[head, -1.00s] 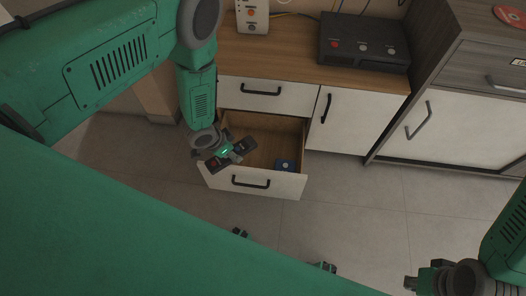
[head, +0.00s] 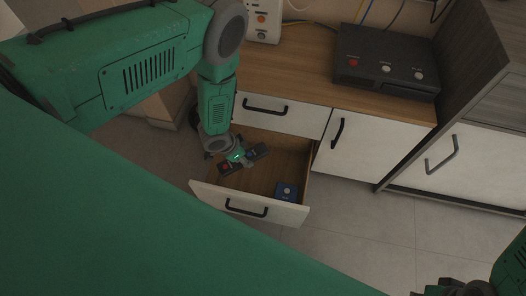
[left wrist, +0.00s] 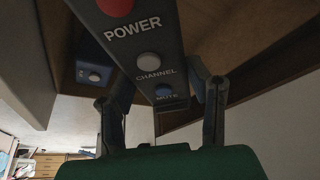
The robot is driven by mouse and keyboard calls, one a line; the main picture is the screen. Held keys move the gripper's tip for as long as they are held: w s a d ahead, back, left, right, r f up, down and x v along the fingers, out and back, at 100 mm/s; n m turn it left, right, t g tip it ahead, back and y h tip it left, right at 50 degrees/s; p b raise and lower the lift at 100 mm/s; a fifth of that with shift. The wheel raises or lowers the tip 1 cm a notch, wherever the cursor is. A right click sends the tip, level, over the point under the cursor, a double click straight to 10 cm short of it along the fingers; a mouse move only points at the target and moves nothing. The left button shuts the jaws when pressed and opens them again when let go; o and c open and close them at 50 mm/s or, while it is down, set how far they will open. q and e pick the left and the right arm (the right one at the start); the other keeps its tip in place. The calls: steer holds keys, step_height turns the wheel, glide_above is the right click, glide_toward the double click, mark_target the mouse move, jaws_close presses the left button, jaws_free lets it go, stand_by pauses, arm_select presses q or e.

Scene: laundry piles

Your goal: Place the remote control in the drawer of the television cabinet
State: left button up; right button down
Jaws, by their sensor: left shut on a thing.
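The remote control (head: 229,168) is a dark bar with a red button. In the left wrist view the remote (left wrist: 135,42) shows POWER, CHANNEL and MUTE labels between the fingers of the left gripper (left wrist: 160,78). I cannot tell whether it touches the drawer floor. The drawer belongs to the wood-topped television cabinet (head: 290,62). My right gripper (head: 452,288) is partly cut off at the lower right.
A small blue box (head: 286,191) lies at the right of the drawer floor. A black box (head: 388,62) with buttons and a white device (head: 265,18) stand on the cabinet. A grey-and-white cabinet (head: 455,160) stands at the right. Floor is clear before the drawer.

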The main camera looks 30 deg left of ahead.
arm_select(q)
steer(key=b, duration=0.4)
glide_above(251, 177)
step_height(251, 177, down, 6)
steer(key=f+b, duration=0.1)
steer(key=f, duration=0.1)
steer(key=f+b, duration=0.1)
steer(key=f, duration=0.2)
steer(key=s+f+b, duration=0.1)
steer(key=f, duration=0.2)
steer(key=shift+a+b, duration=0.25)
steer(key=shift+b, duration=0.15)
step_height(251, 177, down, 4)
steer(key=shift+d+r+b, duration=0.1)
steer(key=shift+r+b, duration=0.1)
steer(key=shift+b, duration=0.8)
steer(key=shift+r, duration=0.15)
steer(key=shift+c, duration=0.6)
steer(key=o, duration=1.4)
